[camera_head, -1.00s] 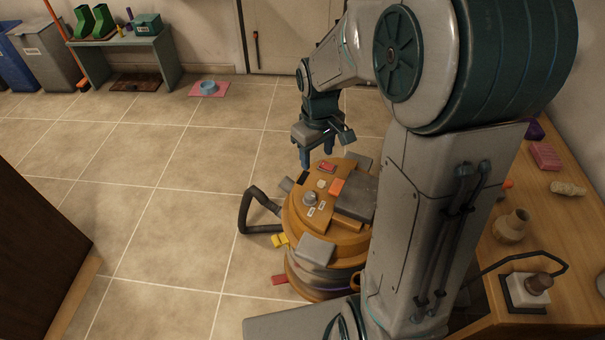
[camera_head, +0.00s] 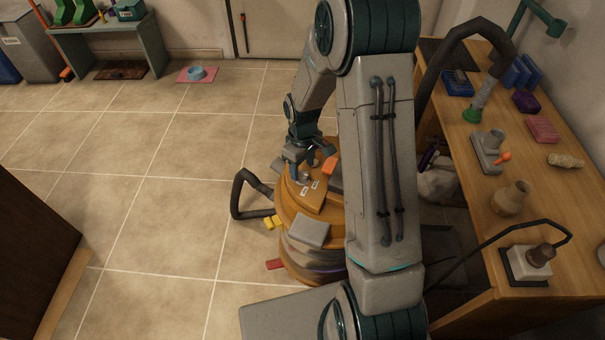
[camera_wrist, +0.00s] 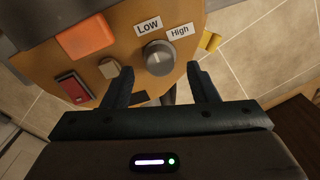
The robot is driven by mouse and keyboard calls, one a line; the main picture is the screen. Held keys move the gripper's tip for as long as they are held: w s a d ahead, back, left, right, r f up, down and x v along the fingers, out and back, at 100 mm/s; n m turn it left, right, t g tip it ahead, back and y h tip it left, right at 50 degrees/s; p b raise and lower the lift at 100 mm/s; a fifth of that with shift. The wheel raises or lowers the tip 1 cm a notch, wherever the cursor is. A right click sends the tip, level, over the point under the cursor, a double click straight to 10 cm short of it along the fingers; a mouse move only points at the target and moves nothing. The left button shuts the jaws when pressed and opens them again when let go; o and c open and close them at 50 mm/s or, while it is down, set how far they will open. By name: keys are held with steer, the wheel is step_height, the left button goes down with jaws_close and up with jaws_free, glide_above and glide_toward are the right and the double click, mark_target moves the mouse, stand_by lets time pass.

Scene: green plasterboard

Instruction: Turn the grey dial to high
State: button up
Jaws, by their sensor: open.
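The grey dial (camera_wrist: 159,58) sits on the sloped orange top panel of a round orange machine (camera_head: 290,212). In the wrist view its pointer line aims up, roughly between the LOW label (camera_wrist: 148,24) and the High label (camera_wrist: 180,30); I cannot tell the exact setting. My gripper (camera_wrist: 160,82) is open, with one finger on each side of the dial and a little short of it in the picture. Contact is not visible. In the head view my gripper (camera_head: 299,177) is low over the panel and largely hides the dial.
A red rocker switch (camera_wrist: 75,88), a small beige knob (camera_wrist: 109,68) and an orange block (camera_wrist: 87,37) share the panel. A black hose (camera_head: 240,200) loops at the machine's left. A wooden workbench (camera_head: 500,275) stands right.

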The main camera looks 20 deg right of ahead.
mark_target(302, 174)
steer(key=shift+f, duration=1.75)
steer(key=c, duration=1)
steer(key=shift+m, duration=0.3)
steer(key=m+b, duration=0.1)
steer(key=m, duration=0.4)
steer(key=shift+m+b, duration=0.3)
steer(key=shift+b, duration=0.05)
steer(key=m, duration=0.5)
steer(key=shift+m, duration=0.3)
steer(key=shift+o, duration=0.2)
